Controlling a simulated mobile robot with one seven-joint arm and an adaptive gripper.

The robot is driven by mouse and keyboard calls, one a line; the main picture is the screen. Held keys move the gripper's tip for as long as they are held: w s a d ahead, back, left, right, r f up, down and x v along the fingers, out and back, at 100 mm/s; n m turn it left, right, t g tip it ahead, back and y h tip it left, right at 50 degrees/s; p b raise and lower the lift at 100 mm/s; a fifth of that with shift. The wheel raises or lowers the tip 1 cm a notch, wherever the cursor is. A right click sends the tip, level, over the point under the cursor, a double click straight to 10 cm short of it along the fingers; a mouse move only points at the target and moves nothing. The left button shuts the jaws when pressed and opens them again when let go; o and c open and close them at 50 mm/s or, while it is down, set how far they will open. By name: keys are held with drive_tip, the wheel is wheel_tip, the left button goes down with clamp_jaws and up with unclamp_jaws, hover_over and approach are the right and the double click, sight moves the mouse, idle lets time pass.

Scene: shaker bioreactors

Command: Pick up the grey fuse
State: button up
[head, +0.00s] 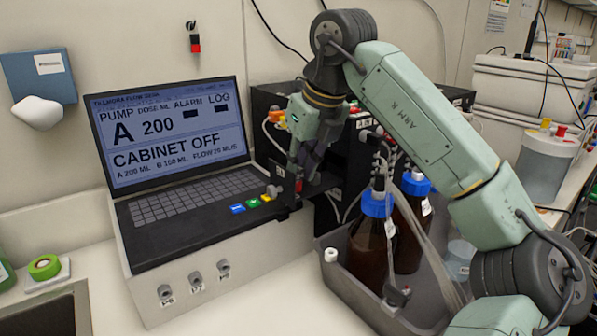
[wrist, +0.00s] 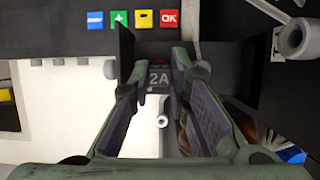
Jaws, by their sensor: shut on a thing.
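My gripper (wrist: 160,75) is closed on a small dark grey block marked "2A" (wrist: 158,79), which I take to be the grey fuse. The block sits between the two fingertips in the wrist view. In the head view, my gripper (head: 306,172) is just right of the console keyboard, in front of the black pump housing. The fuse is mostly hidden there by the fingers. I cannot tell whether it is clear of the surface behind it.
The console (head: 190,205) with its screen and coloured buttons (head: 252,203) stands close on the left. A grey tray (head: 345,283) with blue-capped brown bottles (head: 372,235) and tubing is close on the right. A small white cap (head: 330,255) is near the tray's corner. Bare bench lies in front.

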sight(299, 169)
drive_tip(key=shift+r, duration=0.1)
wheel_tip(299, 169, up, 8)
drive_tip(key=shift+r+b, duration=0.1)
drive_tip(key=shift+b, duration=0.45)
drive_tip(key=shift+a+r+g+h+p, duration=0.15)
drive_tip(key=shift+r+g+h+p, duration=0.05)
drive_tip(key=shift+g+h+p, duration=0.15)
drive_tip(key=shift+w+a+f+g+h, duration=0.1)
drive_tip(key=shift+w+f+g+h, duration=0.1)
drive_tip(key=shift+f, duration=0.4)
drive_tip(key=shift+w+a+f+g+h, duration=0.1)
drive_tip(key=shift+w+f+g+h, duration=0.05)
drive_tip(key=shift+f, duration=0.4)
drive_tip(key=shift+d+f, duration=0.1)
drive_tip(key=shift+f, duration=0.7)
drive_tip(key=shift+s+x, duration=0.2)
drive_tip(key=shift+x, duration=1)
drive_tip(key=shift+d+f, duration=0.15)
drive_tip(key=shift+f, duration=1.3)
